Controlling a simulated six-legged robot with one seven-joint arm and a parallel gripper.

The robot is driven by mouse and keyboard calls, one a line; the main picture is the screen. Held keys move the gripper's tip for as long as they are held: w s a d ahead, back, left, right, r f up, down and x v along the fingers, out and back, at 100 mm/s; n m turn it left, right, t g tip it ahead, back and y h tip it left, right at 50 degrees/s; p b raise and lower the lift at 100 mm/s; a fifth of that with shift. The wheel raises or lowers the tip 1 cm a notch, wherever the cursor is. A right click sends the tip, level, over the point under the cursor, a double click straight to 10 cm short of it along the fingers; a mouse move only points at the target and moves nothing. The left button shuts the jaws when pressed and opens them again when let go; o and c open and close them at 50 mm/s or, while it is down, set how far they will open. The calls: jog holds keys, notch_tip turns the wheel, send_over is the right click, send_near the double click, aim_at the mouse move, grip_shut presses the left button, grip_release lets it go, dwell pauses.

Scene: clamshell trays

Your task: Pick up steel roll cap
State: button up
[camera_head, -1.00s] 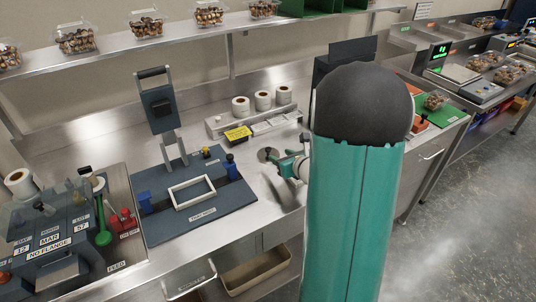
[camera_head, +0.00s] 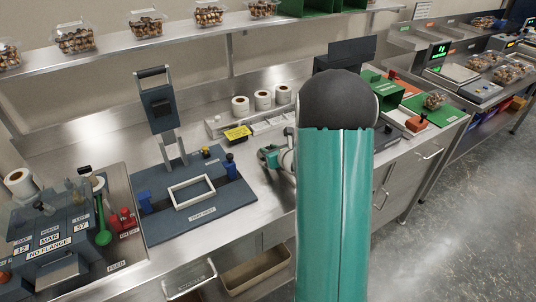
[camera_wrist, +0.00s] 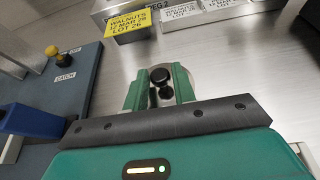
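My gripper (camera_head: 269,157) is low over the steel bench, to the right of the blue press board. In the wrist view its two green fingers (camera_wrist: 158,84) are apart. A dark round knob (camera_wrist: 160,75) shows between the fingertips, with a smaller dark round part just below it. The knob appears to be the handle of the steel roll cap; the cap's steel body is hard to tell from the shiny bench. I cannot see clear contact between fingers and knob. In the head view the gripper and my arm hide this spot.
The blue board (camera_head: 232,198) with a white frame lies left of my gripper. A yellow label (camera_head: 237,134) and white label rolls (camera_head: 262,100) stand behind. A blue block (camera_wrist: 32,121) is at the left in the wrist view. Bare bench lies around the knob.

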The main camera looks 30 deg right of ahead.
grip_shut()
jog(key=shift+r, duration=0.1)
jog(key=shift+r, duration=0.45)
notch_tip(320, 180, up, 3)
jog(key=shift+a+f, duration=0.15)
jog(key=a+r, duration=0.9)
jog(key=a, duration=0.4)
jog(key=shift+a+r, duration=0.15)
jog(key=shift+a, duration=0.2)
